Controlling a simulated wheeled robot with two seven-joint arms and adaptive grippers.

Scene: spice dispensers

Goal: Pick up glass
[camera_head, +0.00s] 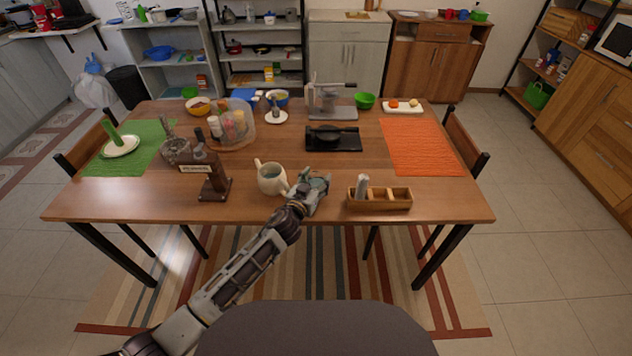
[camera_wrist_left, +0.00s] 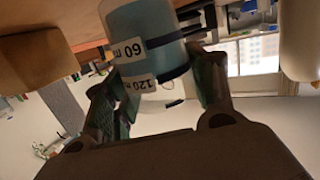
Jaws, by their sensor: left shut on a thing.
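The glass (camera_wrist_left: 143,42) is a clear, bluish cup with black bands and white labels reading 60 and 120; it shows large in the left wrist view. My left gripper (camera_wrist_left: 158,92) has a finger on each side of the glass and is shut on it. In the head view, my left gripper (camera_head: 311,188) is at the table's front edge, right of the cream mug (camera_head: 271,179). There the glass is small and partly hidden by the fingers, so I cannot tell whether it touches the table. My right gripper is not in view.
A wooden divided box (camera_head: 388,199) stands close to the right of my left gripper. A dark wooden stand (camera_head: 214,188) is farther left. A black tray (camera_head: 333,143) lies behind. The orange mat (camera_head: 420,147) at the right is clear. The bare wooden table (camera_head: 450,197) shows at front right.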

